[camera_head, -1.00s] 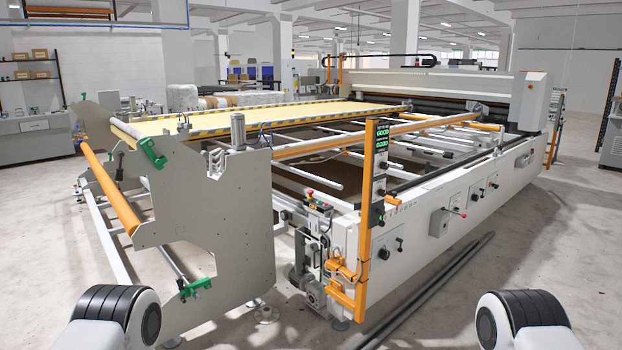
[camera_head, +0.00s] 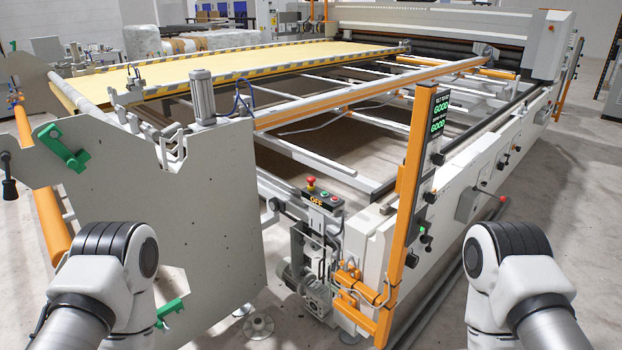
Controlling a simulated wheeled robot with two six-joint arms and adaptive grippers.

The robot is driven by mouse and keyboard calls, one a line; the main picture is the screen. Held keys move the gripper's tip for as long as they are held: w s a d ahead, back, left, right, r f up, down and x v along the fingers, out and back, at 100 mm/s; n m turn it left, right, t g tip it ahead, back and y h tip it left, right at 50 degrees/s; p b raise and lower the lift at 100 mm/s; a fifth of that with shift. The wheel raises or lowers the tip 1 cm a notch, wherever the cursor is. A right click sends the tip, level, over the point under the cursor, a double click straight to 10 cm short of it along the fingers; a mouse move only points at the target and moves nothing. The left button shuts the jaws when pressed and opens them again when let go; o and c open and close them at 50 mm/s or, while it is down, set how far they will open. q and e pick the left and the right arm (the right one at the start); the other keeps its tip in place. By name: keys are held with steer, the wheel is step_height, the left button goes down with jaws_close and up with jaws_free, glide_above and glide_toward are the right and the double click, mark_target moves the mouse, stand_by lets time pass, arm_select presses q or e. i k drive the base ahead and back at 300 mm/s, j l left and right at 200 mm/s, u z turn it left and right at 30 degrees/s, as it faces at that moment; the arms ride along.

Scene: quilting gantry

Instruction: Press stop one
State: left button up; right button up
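A small control box (camera_head: 322,199) stands on the near corner of the quilting gantry, in the middle of the view. A red mushroom button (camera_head: 311,184) sticks up from its left end, with small buttons beside it. An orange "OFF" shows on the box's front. I see no label reading stop one. My two arms come in at the lower left and lower right, well apart from the box. Neither gripper is in the picture.
An orange post (camera_head: 411,190) with a display (camera_head: 438,115) reading "GOOD" stands right of the box. A large grey side plate (camera_head: 170,215) stands to its left. Orange pipework (camera_head: 362,288) juts out low in front.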

mark_target(310, 180)
steer(key=i+j+z, duration=0.25)
steer(key=i+j, duration=1)
steer(key=j, duration=0.15)
